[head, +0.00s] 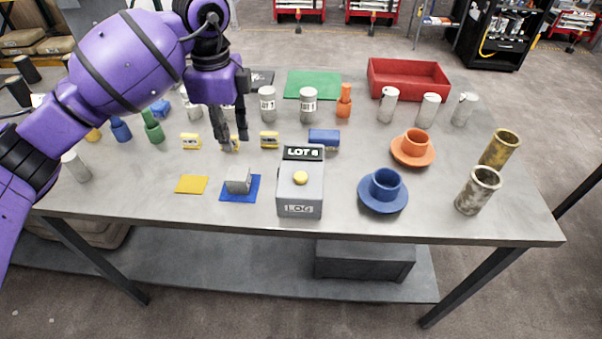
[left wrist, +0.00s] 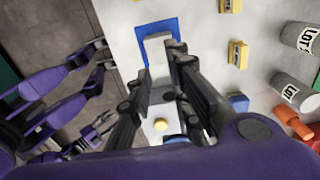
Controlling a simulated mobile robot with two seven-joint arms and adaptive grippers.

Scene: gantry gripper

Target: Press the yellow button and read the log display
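The yellow button (head: 300,178) sits on top of a grey box (head: 300,196) with "LOG" on its front. A black display (head: 303,153) behind the button reads "LOT 6", though the last character is small. My left gripper (head: 232,139) points down above the table, left of the box and apart from it. Its fingers are apart with nothing held; they also show in the left wrist view (left wrist: 160,64).
A grey block (head: 238,181) on a blue mat (head: 240,196) lies left of the box. A blue cup (head: 386,186) on a saucer stands to its right. Yellow blocks (head: 269,140), a blue block (head: 324,139) and labelled cylinders (head: 308,105) stand behind. The table's front edge is close.

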